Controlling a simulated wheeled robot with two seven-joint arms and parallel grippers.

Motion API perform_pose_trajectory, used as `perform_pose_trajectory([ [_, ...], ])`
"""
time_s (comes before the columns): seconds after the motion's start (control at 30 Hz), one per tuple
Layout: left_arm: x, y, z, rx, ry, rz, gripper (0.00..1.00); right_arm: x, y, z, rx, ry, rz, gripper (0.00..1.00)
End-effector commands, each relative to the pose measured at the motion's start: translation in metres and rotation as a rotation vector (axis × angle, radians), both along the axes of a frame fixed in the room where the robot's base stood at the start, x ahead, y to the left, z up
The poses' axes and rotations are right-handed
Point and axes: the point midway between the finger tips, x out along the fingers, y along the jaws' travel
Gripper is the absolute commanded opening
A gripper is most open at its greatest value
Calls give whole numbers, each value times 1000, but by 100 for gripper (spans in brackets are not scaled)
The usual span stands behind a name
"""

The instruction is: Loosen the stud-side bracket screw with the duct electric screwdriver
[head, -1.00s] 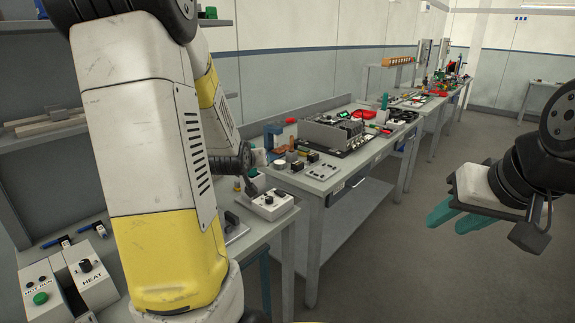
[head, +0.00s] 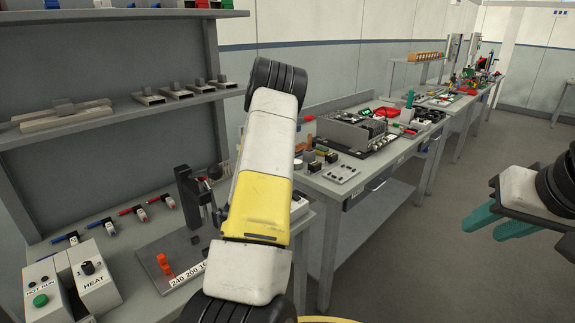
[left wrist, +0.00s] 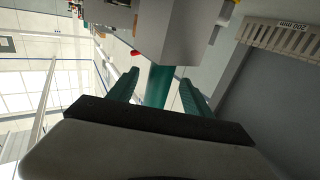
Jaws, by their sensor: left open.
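My left gripper (left wrist: 160,80) shows in the left wrist view with its two teal fingers apart. A teal upright piece (left wrist: 157,88) shows between the fingers, beneath a grey box (left wrist: 177,30). I cannot tell what the piece is or whether it touches them. In the head view my left arm hides this gripper. My right gripper (head: 482,228) is open and empty over the floor at the right. A teal upright handle (head: 409,98) stands on the far part of the middle bench; I cannot tell if it is the screwdriver. I cannot make out the bracket screw.
A grey slotted unit (head: 345,130) and small parts crowd the middle bench (head: 330,187). Shelves stand at left. The floor (head: 420,270) at right is clear.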

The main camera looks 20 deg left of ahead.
Motion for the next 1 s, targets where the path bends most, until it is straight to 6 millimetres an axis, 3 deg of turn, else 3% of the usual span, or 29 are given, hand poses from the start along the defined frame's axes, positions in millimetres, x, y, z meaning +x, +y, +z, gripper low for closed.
perform_pose_trajectory([
  [0.33,47,9,1,2,-1,-2,58,0,0,0,0,0,0,36],
  [0.63,53,10,0,0,1,1,58,0,0,0,0,0,0,36],
  [0.93,53,10,0,0,1,1,1,0,0,0,0,0,0,36],
  [1.0,53,10,0,0,1,0,0,0,0,0,0,0,0,36],
])
